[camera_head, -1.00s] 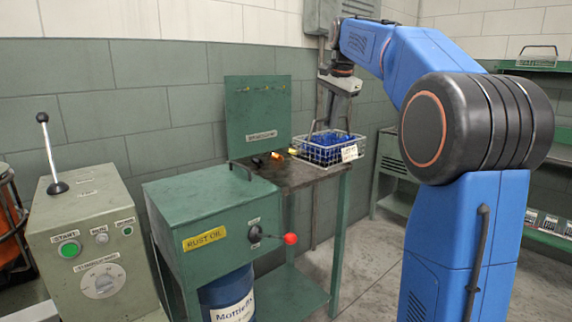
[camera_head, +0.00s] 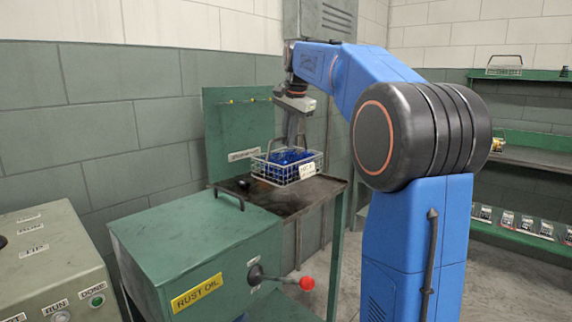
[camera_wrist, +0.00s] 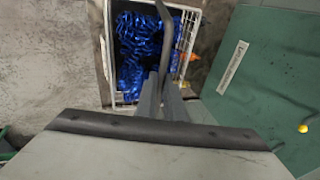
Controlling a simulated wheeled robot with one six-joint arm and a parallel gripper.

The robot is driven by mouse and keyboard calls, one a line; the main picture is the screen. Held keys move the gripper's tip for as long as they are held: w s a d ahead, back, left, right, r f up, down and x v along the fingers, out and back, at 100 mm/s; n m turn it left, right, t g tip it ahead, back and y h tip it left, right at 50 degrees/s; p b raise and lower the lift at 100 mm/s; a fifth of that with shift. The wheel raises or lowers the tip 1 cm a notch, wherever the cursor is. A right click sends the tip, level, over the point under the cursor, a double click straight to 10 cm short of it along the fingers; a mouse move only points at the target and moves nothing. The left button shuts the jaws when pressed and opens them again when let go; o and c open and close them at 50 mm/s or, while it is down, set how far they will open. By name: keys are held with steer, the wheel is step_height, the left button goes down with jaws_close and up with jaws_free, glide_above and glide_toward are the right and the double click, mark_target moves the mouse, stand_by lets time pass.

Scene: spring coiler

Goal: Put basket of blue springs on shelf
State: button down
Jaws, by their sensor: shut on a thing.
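The white wire basket (camera_head: 262,170) holds several blue springs (camera_head: 290,157) and has a label on its front. It is at the back of the dark-topped green table, and I cannot tell whether it touches the top. My gripper (camera_head: 295,128) is above it, with its fingers shut on the basket's handle. In the wrist view the fingers (camera_wrist: 163,98) close on the grey handle (camera_wrist: 166,45), with the blue springs (camera_wrist: 138,50) below. Green shelves (camera_head: 522,157) stand along the right wall.
A green rust oil box (camera_head: 190,245) with a red-knobbed lever (camera_head: 307,283) stands in front of the table. A control box (camera_head: 50,265) is at the left. Another wire basket (camera_head: 504,67) sits on the top right shelf. Grey floor (camera_head: 335,265) shows between table and arm.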

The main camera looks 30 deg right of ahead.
mark_target(288, 157)
steer(key=shift+f, duration=3.15)
steer(key=c, duration=1.9)
jaws_free()
steer(key=shift+o, duration=0.2)
